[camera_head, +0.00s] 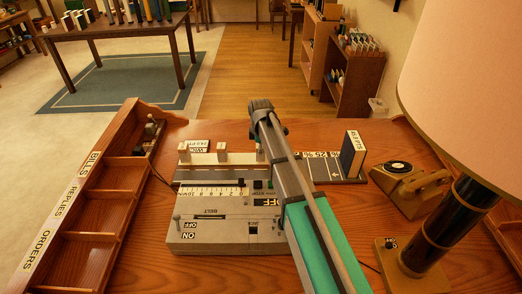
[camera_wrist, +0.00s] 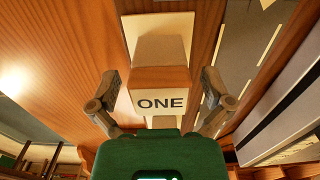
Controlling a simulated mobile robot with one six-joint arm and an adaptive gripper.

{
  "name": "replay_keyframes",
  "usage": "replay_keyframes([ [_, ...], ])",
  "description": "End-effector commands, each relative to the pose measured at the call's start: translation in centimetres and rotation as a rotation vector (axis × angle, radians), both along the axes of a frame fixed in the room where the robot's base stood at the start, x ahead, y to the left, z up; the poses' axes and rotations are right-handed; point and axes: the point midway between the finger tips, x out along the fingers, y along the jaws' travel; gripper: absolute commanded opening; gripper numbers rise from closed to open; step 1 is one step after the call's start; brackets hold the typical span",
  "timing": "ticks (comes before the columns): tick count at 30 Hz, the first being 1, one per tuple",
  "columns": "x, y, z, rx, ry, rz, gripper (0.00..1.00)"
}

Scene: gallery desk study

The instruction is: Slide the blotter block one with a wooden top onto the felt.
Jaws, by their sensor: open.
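The block marked ONE (camera_wrist: 160,102) stands in the middle of the wrist view, with a brown wooden part above its pale lettered face. My gripper (camera_wrist: 160,80) is open, with one dark grey finger on each side of the block. I cannot tell whether the fingers touch it. In the head view my arm reaches across the desk and hides most of the area around the gripper. A dark grey strip with pale marks (camera_wrist: 237,45) lies to the right of the block in the wrist view. I cannot tell whether it is the felt.
A grey machine (camera_head: 215,235) labelled BELT, ON and OFF stands beside my arm. A labelled wooden compartment rack (camera_head: 95,213) edges the left.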

Motion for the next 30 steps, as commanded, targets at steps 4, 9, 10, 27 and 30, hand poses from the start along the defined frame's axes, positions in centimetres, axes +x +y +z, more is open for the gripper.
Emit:
replay_keyframes([
  [4, 0.0, 0.0, -0.42, 0.0, 0.0, 0.0, 1.0],
  [9, 0.0, 0.01, -0.42, 0.0, 0.0, 0.0, 1.0],
  [10, 0.0, 0.01, -0.41, 0.0, 0.0, 0.0, 1.0],
  [27, -0.01, 0.04, -0.41, 0.0, 0.0, 0.0, 0.2],
  [30, 0.0, 0.04, -0.41, 0.0, 0.0, 0.001, 0.12],
])
